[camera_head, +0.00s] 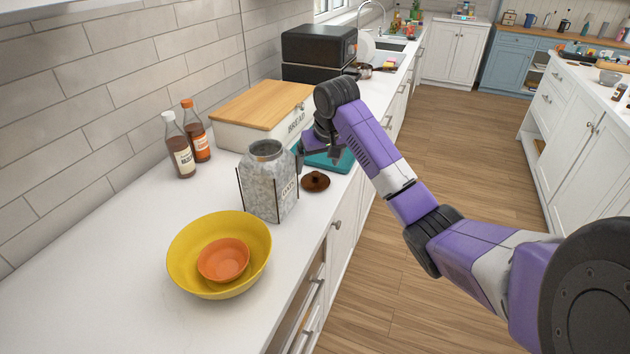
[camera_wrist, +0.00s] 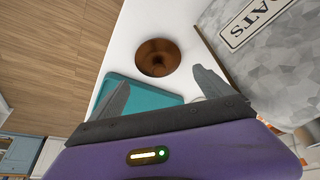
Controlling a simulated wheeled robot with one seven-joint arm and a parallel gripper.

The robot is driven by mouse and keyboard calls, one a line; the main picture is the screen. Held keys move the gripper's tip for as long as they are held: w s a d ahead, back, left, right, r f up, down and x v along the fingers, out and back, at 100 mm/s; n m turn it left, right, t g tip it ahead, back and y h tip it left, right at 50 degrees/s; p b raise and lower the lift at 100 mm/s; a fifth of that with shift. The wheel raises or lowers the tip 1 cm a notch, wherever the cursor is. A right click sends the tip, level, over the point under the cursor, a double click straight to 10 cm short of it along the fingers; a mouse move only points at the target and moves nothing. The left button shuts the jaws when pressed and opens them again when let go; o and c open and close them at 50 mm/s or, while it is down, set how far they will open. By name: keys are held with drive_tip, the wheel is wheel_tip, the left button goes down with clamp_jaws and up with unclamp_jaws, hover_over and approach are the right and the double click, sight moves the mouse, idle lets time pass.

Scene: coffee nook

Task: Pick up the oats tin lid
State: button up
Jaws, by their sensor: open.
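The oats tin lid (camera_head: 315,181) is a round brown disc with a raised knob, lying flat on the white counter just right of the oats tin. It also shows in the wrist view (camera_wrist: 158,58), beyond my fingertips and roughly between their lines. The oats tin (camera_head: 268,182) is a grey, mottled, open-topped canister with an "OATS" label; its side fills the upper right of the wrist view (camera_wrist: 262,50). My gripper (camera_wrist: 160,88) is open and empty, its two fingers spread apart. In the head view it hangs behind the tin, close to the lid, and is partly hidden by my arm.
A teal board (camera_head: 330,158) lies behind the lid. A bread box (camera_head: 262,114) and two sauce bottles (camera_head: 181,150) stand further back. A yellow bowl (camera_head: 219,283) holding an orange bowl (camera_head: 223,260) sits in front. The counter's right edge is close to the lid.

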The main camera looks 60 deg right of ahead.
sight(315, 173)
drive_tip(key=x, duration=0.5)
drive_tip(key=shift+w+f, duration=0.1)
drive_tip(key=shift+f, duration=0.3)
drive_tip(key=c, duration=1.1)
drive_tip(key=shift+r, duration=0.1)
